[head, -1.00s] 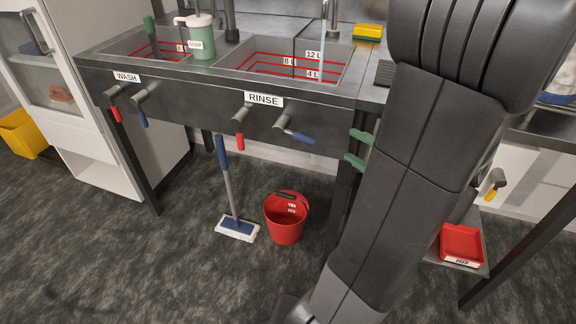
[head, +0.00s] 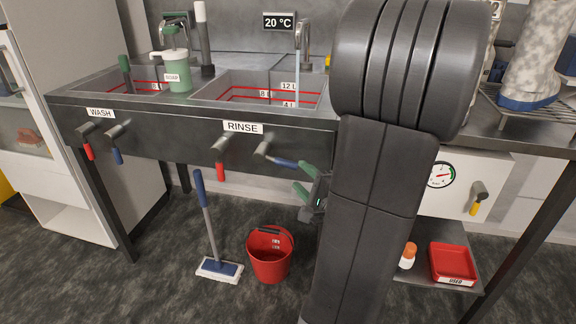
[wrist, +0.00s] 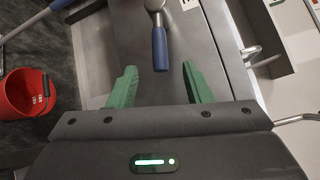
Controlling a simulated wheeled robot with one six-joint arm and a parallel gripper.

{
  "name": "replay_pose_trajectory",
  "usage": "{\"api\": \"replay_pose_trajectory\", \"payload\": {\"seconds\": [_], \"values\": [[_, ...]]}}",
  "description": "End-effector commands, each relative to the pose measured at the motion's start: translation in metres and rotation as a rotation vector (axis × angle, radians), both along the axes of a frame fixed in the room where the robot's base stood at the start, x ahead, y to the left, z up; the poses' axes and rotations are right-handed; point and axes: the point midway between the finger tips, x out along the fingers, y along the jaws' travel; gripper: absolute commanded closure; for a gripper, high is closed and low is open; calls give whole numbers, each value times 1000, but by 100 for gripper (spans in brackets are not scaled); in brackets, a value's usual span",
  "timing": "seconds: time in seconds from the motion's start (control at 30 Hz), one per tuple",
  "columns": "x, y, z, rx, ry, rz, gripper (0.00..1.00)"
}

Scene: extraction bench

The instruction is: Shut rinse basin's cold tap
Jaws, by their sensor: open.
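The rinse basin's cold tap has a blue handle (head: 282,162) that points sideways to the right, while the red-handled tap (head: 220,165) beside it hangs down. A thin stream of water (head: 297,75) runs from the spout into the rinse basin (head: 232,88). My gripper (head: 305,181) has green fingers and is open and empty at the free end of the blue handle. In the wrist view, the blue handle (wrist: 160,48) points toward my gripper (wrist: 160,84), its end about level with the fingertips and between them, touching neither.
A red bucket (head: 270,258) and a mop (head: 218,267) stand on the floor below the basin. The wash basin's taps (head: 100,140) are at the left. A red tray (head: 452,262) and a small bottle (head: 407,256) sit on a low shelf at the right.

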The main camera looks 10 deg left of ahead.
Motion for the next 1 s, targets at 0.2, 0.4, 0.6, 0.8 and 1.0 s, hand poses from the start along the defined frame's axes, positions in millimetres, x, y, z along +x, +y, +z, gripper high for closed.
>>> {"api": "replay_pose_trajectory", "payload": {"seconds": [0.2,0.4,0.6,0.8,1.0], "values": [[25,24,-1,0,0,5,55],[44,41,-1,1,1,3,55],[54,49,-1,1,0,1,55],[55,50,-1,1,1,0,55],[55,50,-1,0,0,1,75]]}}
